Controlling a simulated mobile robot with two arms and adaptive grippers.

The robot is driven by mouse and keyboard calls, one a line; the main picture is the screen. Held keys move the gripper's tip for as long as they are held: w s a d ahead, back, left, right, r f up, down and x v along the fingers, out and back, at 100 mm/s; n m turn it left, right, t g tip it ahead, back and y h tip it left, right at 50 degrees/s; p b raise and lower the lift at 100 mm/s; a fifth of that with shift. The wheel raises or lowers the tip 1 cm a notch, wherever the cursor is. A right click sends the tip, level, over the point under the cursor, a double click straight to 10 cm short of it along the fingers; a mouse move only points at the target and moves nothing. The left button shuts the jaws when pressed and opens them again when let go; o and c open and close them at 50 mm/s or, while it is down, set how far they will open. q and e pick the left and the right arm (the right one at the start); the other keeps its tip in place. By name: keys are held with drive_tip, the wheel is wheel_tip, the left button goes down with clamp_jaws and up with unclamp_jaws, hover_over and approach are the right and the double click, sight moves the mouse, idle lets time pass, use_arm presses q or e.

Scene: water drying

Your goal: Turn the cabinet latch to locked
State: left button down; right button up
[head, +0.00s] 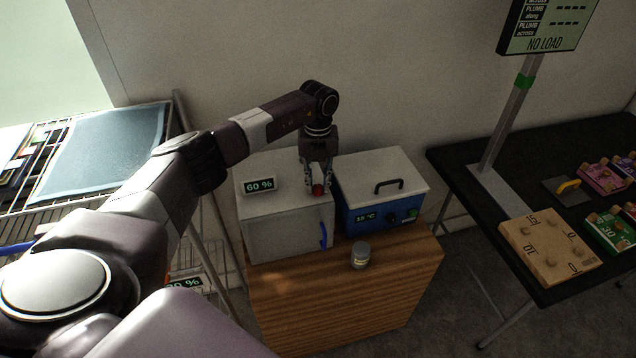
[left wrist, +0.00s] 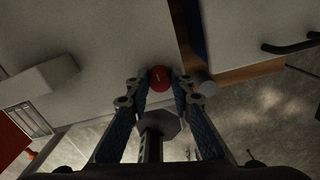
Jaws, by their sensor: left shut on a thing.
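The white cabinet (head: 282,232) stands on a wooden stand, with a blue handle (head: 323,236) at the right of its front. The red latch knob (head: 318,190) is at the cabinet's top right edge. My left gripper (head: 317,184) reaches down from above, its fingers shut on either side of the red knob. In the left wrist view the round red knob (left wrist: 160,78) sits between the fingertips, with a small pale mark on its face. I cannot tell from this mark whether the latch is locked. My right gripper is not in view.
A "60 %" display (head: 259,185) sits on the cabinet. A blue box with a white lid (head: 385,180) stands close on its right. A small jar (head: 360,257) is on the wooden stand (head: 335,300). A wire rack (head: 190,222) is at left, a black table (head: 462,165) at right.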

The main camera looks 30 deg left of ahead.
sight(318, 186)
use_arm(q)
drive_tip(key=c, duration=1.7)
unclamp_jaws()
wheel_tip(318, 186, up, 12)
drive_tip(key=shift+r, duration=0.1)
